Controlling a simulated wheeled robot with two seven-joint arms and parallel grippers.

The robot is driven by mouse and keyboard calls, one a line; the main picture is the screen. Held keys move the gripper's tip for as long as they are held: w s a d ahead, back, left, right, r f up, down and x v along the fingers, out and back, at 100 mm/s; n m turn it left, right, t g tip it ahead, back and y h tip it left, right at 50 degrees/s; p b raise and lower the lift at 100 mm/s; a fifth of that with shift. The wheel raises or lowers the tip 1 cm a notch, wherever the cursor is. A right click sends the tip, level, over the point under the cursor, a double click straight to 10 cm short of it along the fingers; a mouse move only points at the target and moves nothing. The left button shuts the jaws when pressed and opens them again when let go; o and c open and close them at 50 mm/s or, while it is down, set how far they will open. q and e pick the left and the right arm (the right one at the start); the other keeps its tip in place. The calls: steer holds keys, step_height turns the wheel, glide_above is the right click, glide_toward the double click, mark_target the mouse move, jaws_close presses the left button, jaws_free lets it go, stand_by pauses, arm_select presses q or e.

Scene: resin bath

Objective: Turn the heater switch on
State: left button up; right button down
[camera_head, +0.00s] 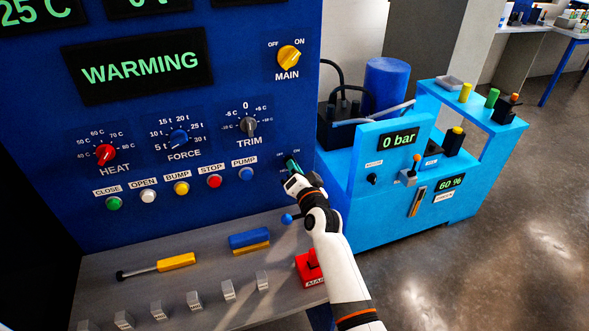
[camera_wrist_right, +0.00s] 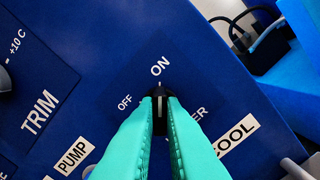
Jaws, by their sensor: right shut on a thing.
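The heater switch (camera_wrist_right: 159,110) is a small dark knob with a white line on the blue panel, seen in the right wrist view between OFF and ON labels. Its white line points toward the ON label (camera_wrist_right: 160,67). The name label is partly covered by a finger; only its last letters show. My right gripper (camera_wrist_right: 160,104) has its teal fingers shut on the knob, one on each side. In the head view my right gripper (camera_head: 292,165) is at the panel's lower right and hides the switch. My left gripper is not in view.
The MAIN switch (camera_head: 289,58), TRIM knob (camera_head: 248,127) and PUMP button (camera_head: 246,174) are nearby on the panel. A grey shelf (camera_head: 205,260) below holds a yellow-handled tool (camera_head: 176,262) and several grey blocks. A light-blue unit (camera_head: 385,215) stands to the right.

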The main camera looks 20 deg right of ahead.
steer(key=c, duration=1.5)
jaws_free()
steer(key=s+b, duration=0.1)
steer(key=s, duration=1.1)
steer(key=shift+d, duration=0.2)
steer(key=shift+f, duration=0.1)
